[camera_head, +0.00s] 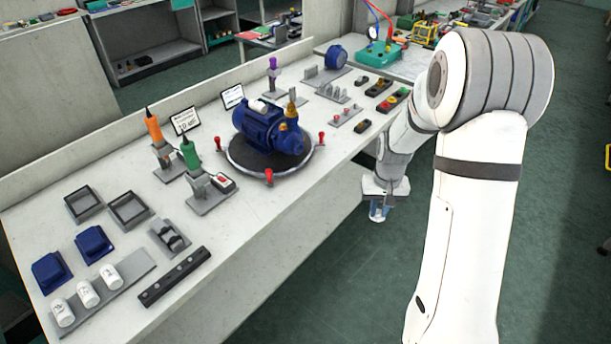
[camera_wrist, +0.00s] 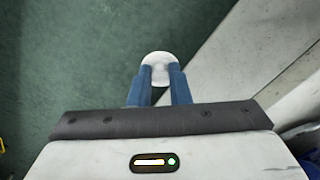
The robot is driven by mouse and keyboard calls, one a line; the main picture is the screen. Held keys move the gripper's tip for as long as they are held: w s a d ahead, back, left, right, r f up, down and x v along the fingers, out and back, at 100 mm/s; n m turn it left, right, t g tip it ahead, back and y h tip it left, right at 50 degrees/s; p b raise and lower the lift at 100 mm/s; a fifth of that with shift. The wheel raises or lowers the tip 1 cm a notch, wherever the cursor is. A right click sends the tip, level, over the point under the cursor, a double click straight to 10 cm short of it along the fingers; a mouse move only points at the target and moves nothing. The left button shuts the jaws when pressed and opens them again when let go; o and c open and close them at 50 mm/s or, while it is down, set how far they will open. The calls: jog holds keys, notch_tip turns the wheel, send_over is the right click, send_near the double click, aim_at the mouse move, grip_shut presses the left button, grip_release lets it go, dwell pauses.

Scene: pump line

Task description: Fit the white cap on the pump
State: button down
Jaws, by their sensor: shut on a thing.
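The blue pump (camera_head: 268,128) sits on a round dark turntable (camera_head: 248,166) with red-knobbed clamps, in the middle of the bench. It has a brass fitting on its right end. My gripper (camera_wrist: 162,80) is shut on a round white thing, which I take for the white cap (camera_wrist: 160,57), held at the fingertips. In the head view my gripper (camera_head: 378,212) points down beyond the bench's front edge, to the right of the pump and apart from it. The held cap is hard to make out there.
The bench (camera_head: 240,225) carries orange (camera_head: 154,130) and green (camera_head: 190,154) tools on stands, blue covers, white printed cylinders (camera_head: 87,293) on a plate, and a black bar (camera_head: 174,276). Green floor (camera_wrist: 60,60) lies below my gripper. Bare benchtop shows in front of the turntable.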

jog(key=shift+w+a+f, duration=0.2)
jog(key=shift+a, duration=0.45)
jog(key=shift+s, duration=0.1)
